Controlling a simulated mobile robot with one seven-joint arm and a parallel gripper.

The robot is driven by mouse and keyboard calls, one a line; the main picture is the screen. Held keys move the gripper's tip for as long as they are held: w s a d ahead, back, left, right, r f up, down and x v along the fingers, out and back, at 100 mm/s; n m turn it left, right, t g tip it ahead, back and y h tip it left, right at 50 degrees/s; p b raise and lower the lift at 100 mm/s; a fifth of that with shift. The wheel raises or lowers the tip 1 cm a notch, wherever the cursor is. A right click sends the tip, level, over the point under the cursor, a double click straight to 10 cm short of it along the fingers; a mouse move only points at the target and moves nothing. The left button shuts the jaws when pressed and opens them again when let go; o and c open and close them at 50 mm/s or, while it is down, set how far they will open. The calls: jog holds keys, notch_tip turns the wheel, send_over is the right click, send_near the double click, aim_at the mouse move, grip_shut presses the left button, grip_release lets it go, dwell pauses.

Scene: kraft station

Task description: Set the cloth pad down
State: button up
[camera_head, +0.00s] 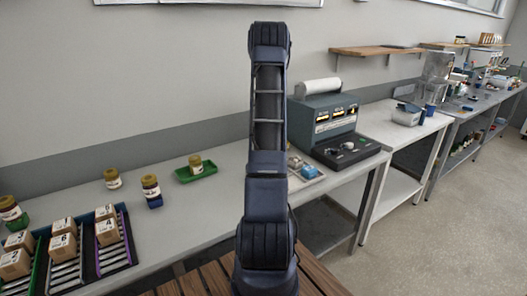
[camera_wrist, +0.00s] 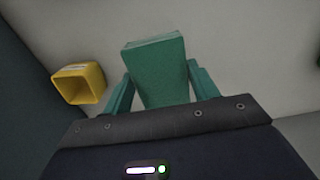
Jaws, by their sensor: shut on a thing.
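My gripper (camera_wrist: 160,82) shows in the wrist view, with its teal fingers on both sides of a green, block-shaped thing. I take this thing to be the cloth pad (camera_wrist: 156,62). The gripper is shut on it, and the pad sticks out past the fingertips. A pale grey surface lies beyond it; I cannot tell whether the pad touches that surface. In the head view my raised arm hides the gripper, and I do not see the pad there.
A yellow open container (camera_wrist: 66,72) is left of the pad in the wrist view. In the head view, the long bench (camera_head: 190,215) holds a crate with numbered boxes (camera_head: 63,248), jars (camera_head: 112,179), a green tray (camera_head: 204,172) and a grey machine (camera_head: 322,118). Bare bench lies between them.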

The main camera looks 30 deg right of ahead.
jog(key=shift+f, duration=2.05)
jog(key=shift+f, duration=0.15)
jog(key=o, duration=1)
jog(key=shift+c, duration=0.2)
